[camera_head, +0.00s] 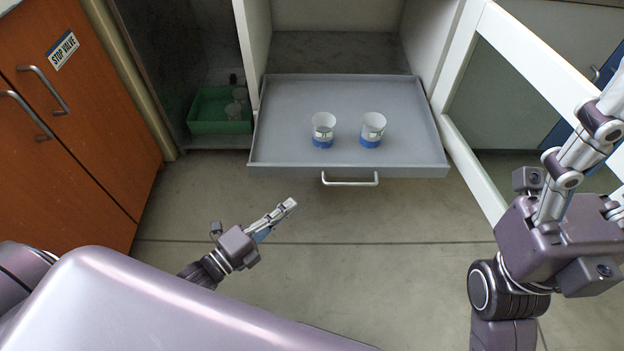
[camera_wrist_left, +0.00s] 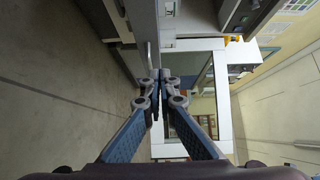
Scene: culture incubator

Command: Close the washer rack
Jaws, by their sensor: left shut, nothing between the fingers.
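The washer rack (camera_head: 277,106) is a grey pull-out tray that stands out of the open white cabinet, with a silver bar handle (camera_head: 350,180) on its front. Two white cups with blue bases, the left cup (camera_head: 323,130) and the right cup (camera_head: 373,129), stand upright on it. My left gripper (camera_head: 291,204) is shut and empty, in front of the rack, below and left of the handle and apart from it. Its fingers (camera_wrist_left: 160,82) meet in the left wrist view. My right gripper is at the right edge of the head view; its fingertips are cut off.
An open white-framed glass door (camera_head: 462,160) stands right of the rack, beside my right arm. A green bin (camera_head: 205,127) with glassware sits in the left compartment. Orange cabinets (camera_head: 100,160) with handles are at left. The floor (camera_head: 390,260) before the rack is clear.

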